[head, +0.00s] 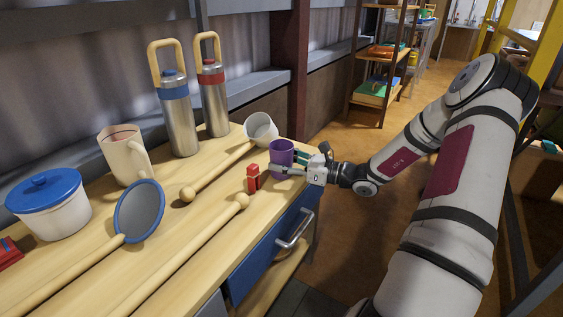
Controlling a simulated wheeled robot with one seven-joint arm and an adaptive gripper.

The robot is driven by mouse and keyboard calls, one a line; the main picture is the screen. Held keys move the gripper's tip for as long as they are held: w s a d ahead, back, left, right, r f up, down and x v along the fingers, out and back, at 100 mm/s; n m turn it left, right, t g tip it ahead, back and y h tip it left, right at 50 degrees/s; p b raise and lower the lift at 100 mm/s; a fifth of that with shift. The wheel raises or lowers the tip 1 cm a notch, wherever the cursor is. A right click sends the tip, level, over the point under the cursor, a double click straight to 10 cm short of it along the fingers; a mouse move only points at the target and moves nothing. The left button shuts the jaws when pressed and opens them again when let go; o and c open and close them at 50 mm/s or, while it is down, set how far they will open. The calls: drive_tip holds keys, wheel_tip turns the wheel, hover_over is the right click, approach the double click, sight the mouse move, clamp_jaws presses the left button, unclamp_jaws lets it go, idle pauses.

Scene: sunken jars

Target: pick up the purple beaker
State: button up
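The purple beaker (280,152) stands upright near the right end of the wooden bench, in the head view. My gripper (284,164) reaches in from the right, low on the beaker. One finger passes across the near side of the beaker's lower part, and the other shows at its right and goes behind it. The beaker looks to be between the fingers. I cannot tell whether they press on it or stand apart from it. The beaker's base is partly hidden by the near finger, and it seems to be at the bench top.
A small red object (252,178) stands close in front of the beaker, and a white cup (261,128) tilts behind it. Two steel bottles (178,124), a cream mug (124,158), a blue-lidded pot (50,212) and long-handled tools (190,252) fill the left. Open floor lies right of the bench.

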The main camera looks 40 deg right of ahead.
sight(291, 153)
drive_tip(key=c, duration=0.3)
drive_tip(key=shift+c, duration=0.2)
drive_tip(key=shift+r+p, duration=0.55)
drive_tip(key=shift+r, duration=0.25)
drive_tip(key=shift+s+a+r+p, duration=0.1)
drive_tip(key=shift+s+r+p, duration=0.2)
drive_tip(key=shift+r+p, duration=0.25)
drive_tip(key=shift+s+a+r+p, duration=0.1)
drive_tip(key=shift+s+r+p, duration=0.2)
drive_tip(key=shift+r, duration=0.3)
drive_tip(key=s+a+r+p, duration=0.1)
drive_tip(key=s+a+p, duration=0.3)
drive_tip(key=s, duration=0.9)
drive_tip(key=shift+s+a, duration=0.2)
drive_tip(key=shift+a, duration=1)
drive_tip(key=o, duration=0.3)
drive_tip(key=c, duration=0.5)
